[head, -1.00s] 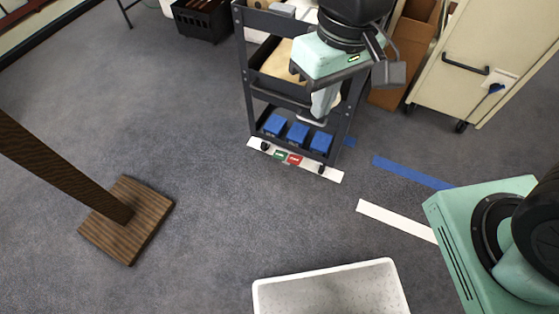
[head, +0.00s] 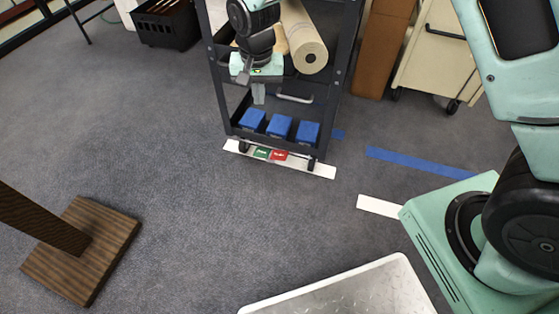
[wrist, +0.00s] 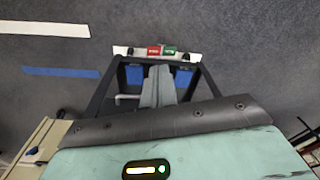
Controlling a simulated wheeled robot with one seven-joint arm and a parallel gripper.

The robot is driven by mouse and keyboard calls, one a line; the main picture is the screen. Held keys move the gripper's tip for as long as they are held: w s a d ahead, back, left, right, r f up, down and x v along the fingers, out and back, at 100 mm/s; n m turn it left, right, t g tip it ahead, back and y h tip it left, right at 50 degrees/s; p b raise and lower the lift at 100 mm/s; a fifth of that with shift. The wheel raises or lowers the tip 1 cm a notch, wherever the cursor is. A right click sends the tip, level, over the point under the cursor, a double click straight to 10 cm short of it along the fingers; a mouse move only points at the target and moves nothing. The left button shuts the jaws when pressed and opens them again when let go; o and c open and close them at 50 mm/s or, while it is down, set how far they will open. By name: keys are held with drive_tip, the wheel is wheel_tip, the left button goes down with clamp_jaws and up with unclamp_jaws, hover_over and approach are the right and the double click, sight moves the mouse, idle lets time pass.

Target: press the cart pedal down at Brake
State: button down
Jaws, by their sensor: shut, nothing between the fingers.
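The dark cart (head: 222,85) stands ahead of me in the head view. At its foot, beside the white floor strip (head: 318,171), are a green pedal piece (head: 262,153) and a red one (head: 279,155). The red piece (wrist: 153,50) and the green piece (wrist: 169,50) also show in the wrist view, past the fingertips. Their lettering is too small to read, so I cannot tell which is Brake. My gripper (head: 259,97) is shut and empty, pointing down in front of the cart, above the pedals and apart from them.
Blue boxes (head: 280,127) sit on the cart's bottom shelf, and a paper roll (head: 308,52) lies higher up. A wooden post base (head: 105,240) stands at left. A pale tray (head: 350,290) is at the front. A cream cabinet (head: 432,50) is at right. Carpet before the cart is clear.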

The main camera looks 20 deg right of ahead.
drive_tip(key=w+d+f+m+h+b, duration=0.1)
drive_tip(key=w+f+b, duration=0.3)
drive_tip(key=f, duration=0.5)
drive_tip(key=w+d+f+m+t+b, duration=0.1)
drive_tip(key=w+d+f+b, duration=0.2)
drive_tip(key=f, duration=0.7)
drive_tip(key=w+d+f+m+h+b, duration=0.1)
drive_tip(key=w+f+b, duration=0.3)
drive_tip(key=f, duration=0.5)
drive_tip(key=d+m+b, duration=0.1)
drive_tip(key=b, duration=0.1)
drive_tip(key=shift+w+d+f+h+b, duration=0.15)
drive_tip(key=shift+w+d+h+b, duration=0.15)
drive_tip(key=shift+w+b, duration=0.1)
drive_tip(key=shift+f, duration=0.1)
drive_tip(key=b, duration=0.7)
approach(284, 156)
drive_tip(key=w+f, duration=0.1)
drive_tip(key=f, duration=0.2)
drive_tip(key=w+f, duration=0.1)
drive_tip(key=f, duration=0.1)
drive_tip(key=shift+w+d+f, duration=0.2)
drive_tip(key=shift+w+f, duration=0.05)
drive_tip(key=shift+w, duration=0.15)
drive_tip(key=shift+s+d+f+b, duration=0.1)
drive_tip(key=shift+f+b, duration=0.4)
drive_tip(key=shift+d+t, duration=0.1)
drive_tip(key=shift+t, duration=0.2)
